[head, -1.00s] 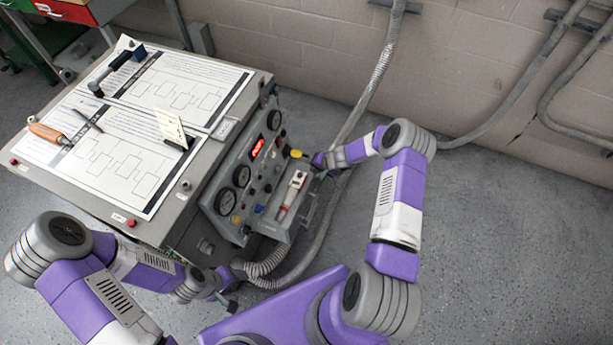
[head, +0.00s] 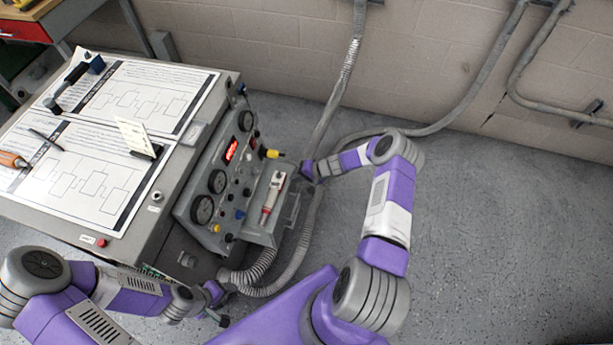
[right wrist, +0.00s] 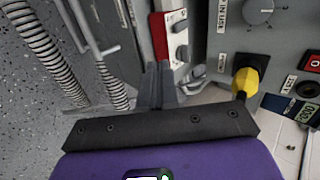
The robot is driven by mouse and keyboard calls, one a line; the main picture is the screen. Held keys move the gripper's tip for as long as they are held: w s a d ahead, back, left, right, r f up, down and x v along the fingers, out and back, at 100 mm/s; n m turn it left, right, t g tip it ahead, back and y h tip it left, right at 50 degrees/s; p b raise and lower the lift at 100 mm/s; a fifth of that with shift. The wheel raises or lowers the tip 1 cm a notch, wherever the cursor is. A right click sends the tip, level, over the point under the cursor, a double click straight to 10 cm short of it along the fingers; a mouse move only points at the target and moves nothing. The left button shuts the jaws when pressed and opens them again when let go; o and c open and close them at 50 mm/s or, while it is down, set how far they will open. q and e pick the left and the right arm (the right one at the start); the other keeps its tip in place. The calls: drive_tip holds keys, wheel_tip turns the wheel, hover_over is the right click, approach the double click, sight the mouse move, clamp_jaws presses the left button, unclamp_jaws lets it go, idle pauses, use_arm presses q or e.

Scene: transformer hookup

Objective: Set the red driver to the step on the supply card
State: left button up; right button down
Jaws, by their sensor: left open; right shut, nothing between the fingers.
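The red driver (head: 268,200), a white and red box with small knobs, lies on the ledge along the front of the grey control panel. My left gripper (head: 222,318) is open, low in front of the bench.
The panel (head: 217,180) has round gauges, a red lit display (head: 231,151) and a yellow plug (head: 270,154). Ribbed hoses (head: 252,273) run below and beside it. Printed sheets (head: 85,175) and an orange-handled tool (head: 12,160) lie on the bench. The floor at right is clear.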

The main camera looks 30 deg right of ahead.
sight(280, 177)
use_arm(q)
drive_tip(key=shift+f+b, duration=0.35)
drive_tip(key=shift+f, duration=0.25)
use_arm(e)
drive_tip(key=shift+w+a+f, duration=0.1)
drive_tip(key=shift+w+a, duration=1.35)
drive_tip(key=shift+w, duration=0.1)
use_arm(q)
drive_tip(key=shift+a+r, duration=0.1)
